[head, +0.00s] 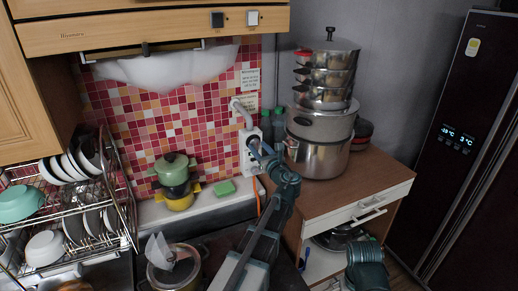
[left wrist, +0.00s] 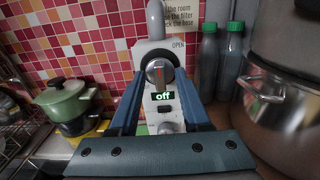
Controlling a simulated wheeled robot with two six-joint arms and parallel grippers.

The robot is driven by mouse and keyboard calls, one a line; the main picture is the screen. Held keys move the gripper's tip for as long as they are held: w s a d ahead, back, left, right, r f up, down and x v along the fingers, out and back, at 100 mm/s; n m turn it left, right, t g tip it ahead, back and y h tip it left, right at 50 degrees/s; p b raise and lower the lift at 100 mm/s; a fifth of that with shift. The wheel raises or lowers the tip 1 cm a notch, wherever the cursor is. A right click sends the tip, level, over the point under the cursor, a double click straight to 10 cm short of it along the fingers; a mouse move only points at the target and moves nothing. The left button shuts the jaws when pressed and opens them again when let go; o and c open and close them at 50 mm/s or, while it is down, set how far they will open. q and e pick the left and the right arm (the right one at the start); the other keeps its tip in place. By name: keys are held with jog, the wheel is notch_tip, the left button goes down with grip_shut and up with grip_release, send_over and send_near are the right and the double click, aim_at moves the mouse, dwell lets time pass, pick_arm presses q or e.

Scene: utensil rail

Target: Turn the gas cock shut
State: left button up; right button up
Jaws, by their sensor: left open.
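The gas cock (head: 250,150) is a white box on the tiled wall with a grey hose at its top. In the left wrist view, its round dark knob with a grey grip (left wrist: 160,74) sits between my fingers. The grip stands about upright, near the printed word OPEN. A small display (left wrist: 162,97) below it reads "off" in green. My left gripper (left wrist: 158,82) is open, one blue finger on each side of the knob; I cannot tell if they touch it. It also shows in the head view (head: 262,152), hiding part of the box. My right gripper's jaws are not visible.
Stacked steel pots (head: 322,128) stand on the wooden cabinet at right, close to green bottles (left wrist: 207,62). A dish rack (head: 65,205) stands further left; a dark fridge (head: 465,140) is far right.

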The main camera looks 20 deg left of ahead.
pick_arm(q)
jog(key=shift+a, duration=0.1)
grip_shut()
jog(key=shift+n, duration=0.3)
jog(key=n, duration=0.3)
jog(key=shift+n, duration=0.3)
jog(key=n, duration=0.4)
jog(key=shift+a+f, duration=0.1)
jog(key=n, duration=0.5)
jog(key=shift+s, duration=0.1)
jog(key=n, duration=0.4)
jog(key=shift+f+n, duration=0.15)
jog(key=shift+n, duration=0.15)
